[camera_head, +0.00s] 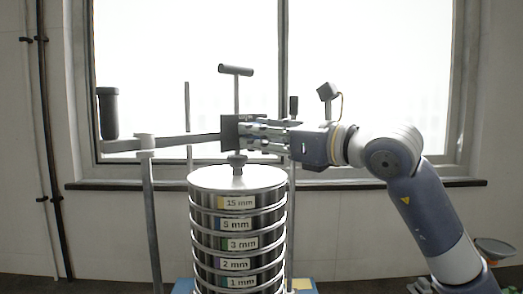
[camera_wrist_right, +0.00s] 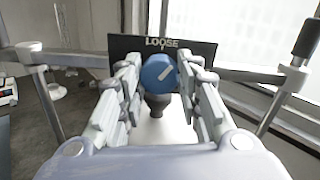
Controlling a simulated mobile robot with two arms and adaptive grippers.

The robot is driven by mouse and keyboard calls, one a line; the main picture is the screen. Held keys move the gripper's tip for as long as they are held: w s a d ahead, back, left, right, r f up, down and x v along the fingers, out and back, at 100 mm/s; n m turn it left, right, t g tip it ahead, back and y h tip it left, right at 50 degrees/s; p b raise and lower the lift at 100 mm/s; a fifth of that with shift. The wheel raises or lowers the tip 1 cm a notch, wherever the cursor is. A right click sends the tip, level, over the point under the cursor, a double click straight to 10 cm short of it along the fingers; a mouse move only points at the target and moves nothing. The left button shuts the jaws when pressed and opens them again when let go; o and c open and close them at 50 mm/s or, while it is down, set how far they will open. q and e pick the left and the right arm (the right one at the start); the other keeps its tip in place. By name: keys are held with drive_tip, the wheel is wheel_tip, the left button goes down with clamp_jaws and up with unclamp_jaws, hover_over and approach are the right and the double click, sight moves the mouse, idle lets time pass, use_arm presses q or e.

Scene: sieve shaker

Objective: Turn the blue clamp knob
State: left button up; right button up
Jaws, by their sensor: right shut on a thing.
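The blue clamp knob (camera_wrist_right: 159,73) shows in the right wrist view, round, with a white pointer line slanting up to the right. It sits in front of a dark plate (camera_wrist_right: 120,47) marked "LOOSE". My right gripper (camera_wrist_right: 160,84) is shut on the knob, one finger on each side. In the head view my right gripper (camera_head: 262,135) reaches in from the right to the dark block (camera_head: 230,132) on the crossbar, above the sieve stack (camera_head: 237,180). The knob itself is hidden there behind the fingers. My left gripper is not in view.
The sieves carry labels such as "15 mm" and "5 mm". A T-handle (camera_head: 236,71) rises above the block. The crossbar (camera_head: 185,141) runs left to a post (camera_head: 150,210) with a dark cylinder (camera_head: 108,112) at its end. A window is behind.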

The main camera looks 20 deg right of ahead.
drive_tip(key=m+b, duration=0.3)
drive_tip(key=m, duration=0.2)
drive_tip(key=shift+m, duration=0.4)
drive_tip(key=m+b, duration=0.2)
drive_tip(key=m, duration=0.3)
drive_tip(key=shift+r+b, duration=0.1)
drive_tip(key=shift+b, duration=0.25)
drive_tip(key=shift+m, duration=0.3)
drive_tip(key=o, duration=1.1)
drive_tip(key=shift+s, duration=0.1)
drive_tip(key=v, duration=1.2)
drive_tip(key=shift+a, duration=0.1)
